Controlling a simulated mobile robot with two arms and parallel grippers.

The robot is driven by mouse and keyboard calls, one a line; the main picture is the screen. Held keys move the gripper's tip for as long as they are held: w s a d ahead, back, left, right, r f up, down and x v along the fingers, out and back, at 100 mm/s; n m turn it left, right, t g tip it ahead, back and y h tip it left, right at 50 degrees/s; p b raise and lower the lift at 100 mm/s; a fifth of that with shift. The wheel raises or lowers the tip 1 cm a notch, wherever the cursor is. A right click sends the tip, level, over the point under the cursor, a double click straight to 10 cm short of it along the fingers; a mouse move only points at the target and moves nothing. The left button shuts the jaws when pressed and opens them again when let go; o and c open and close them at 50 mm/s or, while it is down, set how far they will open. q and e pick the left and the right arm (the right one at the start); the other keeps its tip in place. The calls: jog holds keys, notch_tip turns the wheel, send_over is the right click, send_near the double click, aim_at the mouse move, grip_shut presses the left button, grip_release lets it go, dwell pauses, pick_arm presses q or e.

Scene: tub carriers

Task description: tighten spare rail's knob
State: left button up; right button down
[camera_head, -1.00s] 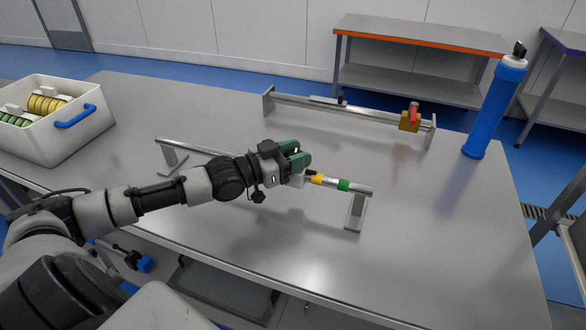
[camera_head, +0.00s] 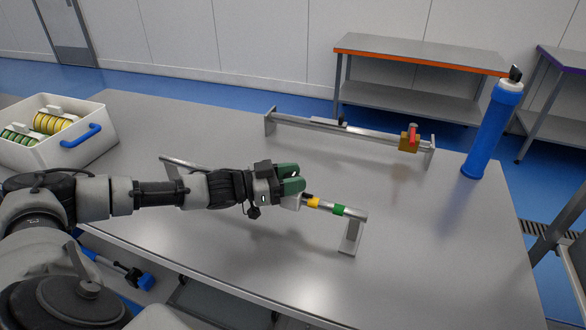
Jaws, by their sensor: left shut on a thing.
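The near rail (camera_head: 330,207) stands on feet at the table's front, with a yellow band and a green band towards its right end. My left gripper (camera_head: 292,184), with green fingers, is at this rail just left of the yellow band. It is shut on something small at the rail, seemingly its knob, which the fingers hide. A pale block shows just under the fingers. The back rail (camera_head: 375,133) carries a brass-coloured block (camera_head: 404,144) with a red knob (camera_head: 413,134) near its right end. I cannot tell which rail is the spare one. My right gripper is not in view.
A white tub (camera_head: 62,150) with a blue handle and yellow and green discs stands at the left. A blue cylinder (camera_head: 490,130) stands upright at the table's right edge. The grey table (camera_head: 420,230) is clear between the rails and at front right.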

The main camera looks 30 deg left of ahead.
pick_arm(q)
jog(key=o, duration=0.9)
jog(key=shift+s+a+f, duration=0.1)
jog(key=shift+s+a, duration=0.2)
jog(key=shift+b+v, duration=1.45)
jog(key=shift+v, duration=3.5)
